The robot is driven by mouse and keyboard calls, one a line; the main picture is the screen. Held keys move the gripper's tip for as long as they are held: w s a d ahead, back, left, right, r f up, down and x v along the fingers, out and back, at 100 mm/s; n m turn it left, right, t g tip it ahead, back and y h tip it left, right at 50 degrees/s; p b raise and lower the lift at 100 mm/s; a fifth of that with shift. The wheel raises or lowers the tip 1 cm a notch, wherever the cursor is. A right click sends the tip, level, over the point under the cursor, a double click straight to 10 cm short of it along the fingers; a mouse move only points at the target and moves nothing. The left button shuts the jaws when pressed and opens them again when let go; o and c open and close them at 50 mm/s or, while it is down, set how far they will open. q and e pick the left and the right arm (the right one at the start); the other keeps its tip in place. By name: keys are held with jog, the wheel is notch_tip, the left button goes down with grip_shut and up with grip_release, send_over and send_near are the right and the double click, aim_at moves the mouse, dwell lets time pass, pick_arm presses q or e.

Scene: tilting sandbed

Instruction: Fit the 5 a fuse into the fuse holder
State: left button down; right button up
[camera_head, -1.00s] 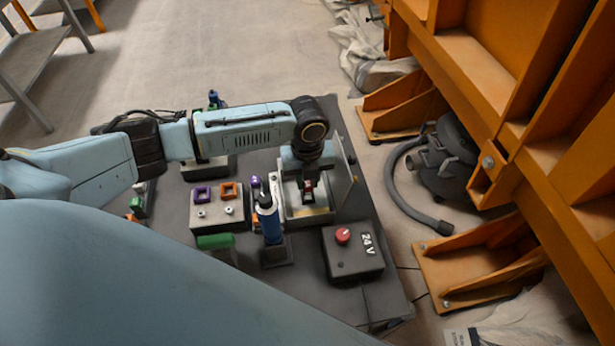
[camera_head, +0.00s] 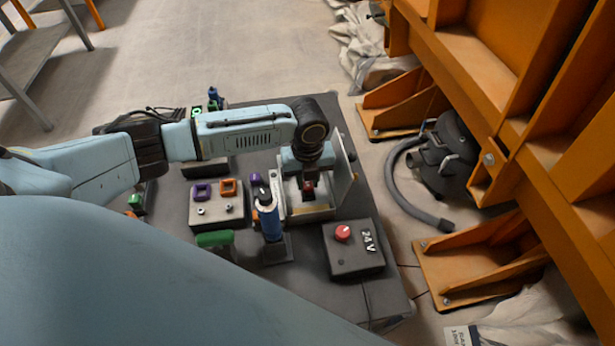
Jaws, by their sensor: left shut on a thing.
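My left gripper (camera_head: 309,187) points down into the open grey box (camera_head: 308,211) near the middle of the dark table. It is shut on a small red thing, which I take to be the 5 A fuse; it is very small in view and mostly hidden by the fingers. The fuse holder appears to be inside this box, under the gripper, and I cannot make it out clearly. Whether the fuse touches the holder cannot be told. My right gripper is not in view.
A dark 24 V box (camera_head: 352,262) with a red knob stands right of front. A blue cylindrical tool (camera_head: 269,222) stands upright just left of the grey box. A block with purple and orange square frames (camera_head: 216,208) lies further left. An upright panel (camera_head: 344,178) edges the box's right side.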

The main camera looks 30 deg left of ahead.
pick_arm(q)
jog(key=shift+f, duration=0.6)
dwell(0.3)
jog(key=c, duration=0.6)
grip_release()
jog(key=shift+c, duration=0.2)
jog(key=shift+r, duration=0.1)
notch_tip(320, 180, up, 8)
jog(key=p, duration=0.8)
jog(key=shift+f, duration=0.2)
notch_tip(320, 180, down, 8)
jog(key=b, duration=0.8)
jog(key=shift+r, duration=0.1)
jog(key=shift+r, duration=0.15)
